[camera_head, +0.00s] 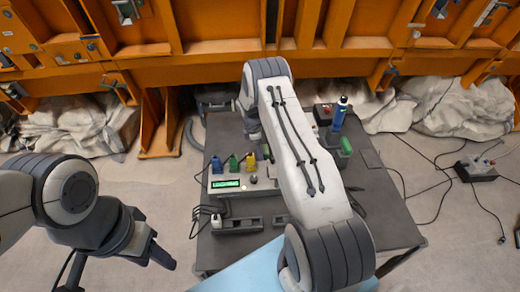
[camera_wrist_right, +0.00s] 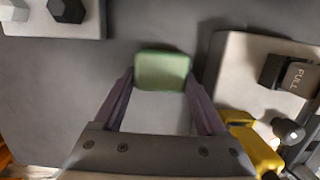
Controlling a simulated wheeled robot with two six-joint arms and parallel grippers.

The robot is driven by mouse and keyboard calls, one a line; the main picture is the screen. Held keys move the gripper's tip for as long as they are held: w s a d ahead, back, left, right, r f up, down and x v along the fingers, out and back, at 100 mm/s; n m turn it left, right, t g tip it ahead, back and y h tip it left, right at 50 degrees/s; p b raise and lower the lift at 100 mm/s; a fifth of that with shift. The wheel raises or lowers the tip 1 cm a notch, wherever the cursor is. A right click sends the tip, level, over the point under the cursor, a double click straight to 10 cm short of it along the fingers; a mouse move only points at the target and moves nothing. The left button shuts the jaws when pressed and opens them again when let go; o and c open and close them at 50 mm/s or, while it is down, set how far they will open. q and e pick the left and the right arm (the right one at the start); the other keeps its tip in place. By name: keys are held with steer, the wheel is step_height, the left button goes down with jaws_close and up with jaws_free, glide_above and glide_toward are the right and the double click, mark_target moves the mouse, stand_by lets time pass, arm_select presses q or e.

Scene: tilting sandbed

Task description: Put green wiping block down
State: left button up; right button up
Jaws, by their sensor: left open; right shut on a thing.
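The green wiping block (camera_wrist_right: 163,66) shows in the right wrist view between the two fingertips of my right gripper (camera_wrist_right: 161,84). The gripper is shut on it. The grey table top (camera_wrist_right: 55,95) lies behind the block; I cannot tell whether the block touches it. In the head view my right arm's white link covers the middle of the table (camera_head: 385,190), and the right gripper and held block are hidden. My left gripper (camera_head: 152,252) is open and empty at the lower left, off the table's left side.
The table's right part is mostly clear.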

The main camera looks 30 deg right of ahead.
steer(key=shift+f, duration=0.15)
steer(key=o, duration=1.3)
steer(key=shift+c, duration=0.2)
